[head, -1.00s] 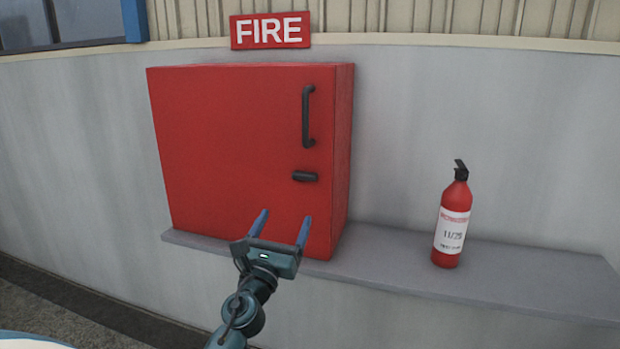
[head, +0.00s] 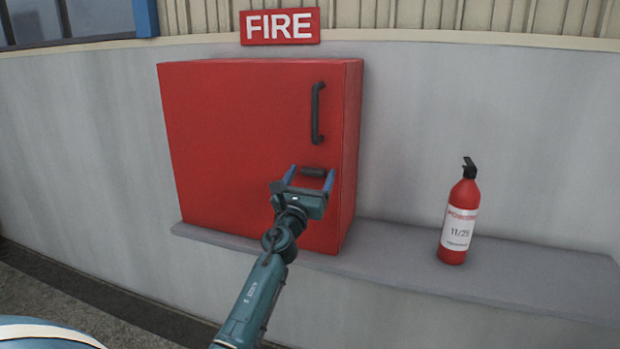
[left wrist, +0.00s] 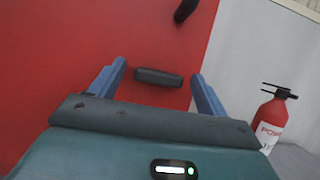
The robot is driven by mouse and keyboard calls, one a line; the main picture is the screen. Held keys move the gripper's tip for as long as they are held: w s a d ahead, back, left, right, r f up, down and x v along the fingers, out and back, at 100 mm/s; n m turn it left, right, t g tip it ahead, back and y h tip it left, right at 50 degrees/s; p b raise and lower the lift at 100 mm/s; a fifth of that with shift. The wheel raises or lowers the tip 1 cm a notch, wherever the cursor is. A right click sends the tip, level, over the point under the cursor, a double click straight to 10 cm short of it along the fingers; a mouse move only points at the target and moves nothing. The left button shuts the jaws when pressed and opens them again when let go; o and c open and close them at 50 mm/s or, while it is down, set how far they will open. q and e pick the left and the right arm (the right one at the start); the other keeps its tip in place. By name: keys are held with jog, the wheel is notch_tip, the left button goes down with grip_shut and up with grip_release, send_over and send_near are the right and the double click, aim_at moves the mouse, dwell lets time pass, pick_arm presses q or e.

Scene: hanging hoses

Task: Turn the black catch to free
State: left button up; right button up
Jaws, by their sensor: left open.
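The black catch (head: 313,172) is a short dark bar lying about level on the red cabinet door (head: 235,130), below the black handle (head: 318,112). My left gripper (head: 310,176) is open in front of the door, with its blue fingers on either side of the catch. In the left wrist view the catch (left wrist: 159,77) lies between and just beyond the two fingertips (left wrist: 158,70). I see no clear contact between the fingers and the catch. My right gripper is not in view.
The cabinet stands on a grey ledge (head: 400,245) along a grey wall. A red fire extinguisher (head: 459,220) stands on the ledge to the right. A FIRE sign (head: 280,26) hangs above the cabinet. The space between cabinet and extinguisher is clear.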

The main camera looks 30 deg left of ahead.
pick_arm(q)
jog(key=c, duration=1)
